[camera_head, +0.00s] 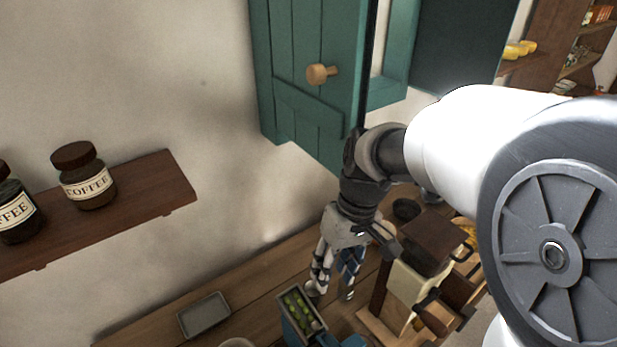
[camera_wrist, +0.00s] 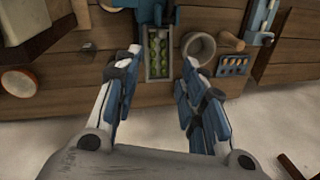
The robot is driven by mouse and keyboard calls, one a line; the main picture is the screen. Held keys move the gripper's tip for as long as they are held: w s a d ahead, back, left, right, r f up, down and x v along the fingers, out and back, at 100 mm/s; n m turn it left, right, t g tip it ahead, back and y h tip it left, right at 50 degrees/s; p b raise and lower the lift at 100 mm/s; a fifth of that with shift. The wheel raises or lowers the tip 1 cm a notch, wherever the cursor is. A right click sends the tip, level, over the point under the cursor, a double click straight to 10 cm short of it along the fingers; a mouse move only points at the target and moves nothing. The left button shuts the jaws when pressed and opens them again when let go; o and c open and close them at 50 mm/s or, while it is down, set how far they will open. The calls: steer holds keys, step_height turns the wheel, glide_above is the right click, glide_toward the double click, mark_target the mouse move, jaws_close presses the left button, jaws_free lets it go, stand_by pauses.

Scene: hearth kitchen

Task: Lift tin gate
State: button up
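A narrow blue-grey tin (camera_head: 284,322) holding several round green things stands on the wooden counter in the head view. In the wrist view the tin (camera_wrist: 147,68) lies straight ahead between my fingertips, with a blue part (camera_wrist: 152,14) at its far end. I cannot tell which part is the gate. My gripper (camera_head: 331,291) points down, beside and above the tin. In the wrist view my gripper (camera_wrist: 160,57) has its two fingers wide apart with nothing between them. Whether a finger touches the tin cannot be told.
A grey tray (camera_head: 204,316) lies left of the tin. A pale mug (camera_wrist: 198,47) and a blue rack (camera_wrist: 233,65) are right of it in the wrist view. A wooden stand with a cream panel (camera_head: 408,286) is close right of my gripper. A teal cabinet door (camera_head: 310,110) hangs above.

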mark_target(317, 324)
steer(key=a+f+b, duration=0.1)
steer(key=f, duration=0.4)
steer(key=s+a+f+b, duration=0.1)
steer(key=f, duration=0.5)
steer(key=s+a+f+b, duration=0.1)
steer(key=f+b, duration=0.1)
steer(key=f, duration=0.4)
steer(key=shift+c, duration=0.5)
jaws_close()
steer(key=shift+r, duration=0.15)
